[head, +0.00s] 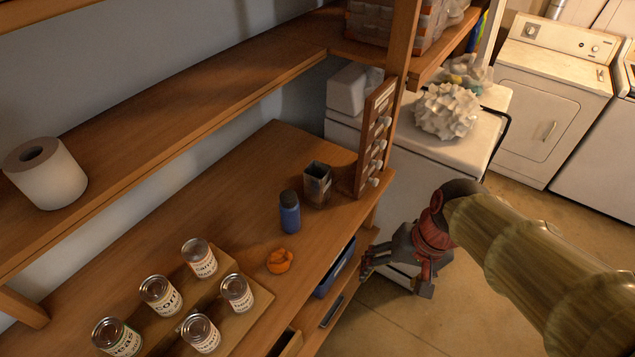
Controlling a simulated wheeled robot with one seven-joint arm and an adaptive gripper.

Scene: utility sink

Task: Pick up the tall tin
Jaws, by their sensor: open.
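A tall, square, open-topped dark metal tin (317,184) stands upright near the back right of the wooden worktop (200,226). A dark blue cylinder with a dark top (290,212) stands just in front of it to the left. Several short labelled cans (199,257) stand on a stepped wooden stand at the lower left. My gripper (396,278) is open and empty, right of the worktop's front edge, over the floor side. It is apart from the tin and every can. Nothing hides the tin's near faces.
An orange object (280,261) lies on the worktop near the front edge. A wooden panel with white knobs (375,140) stands close right of the tin. A shelf (190,110) with a paper roll (45,173) runs above. The worktop left of the tin is clear.

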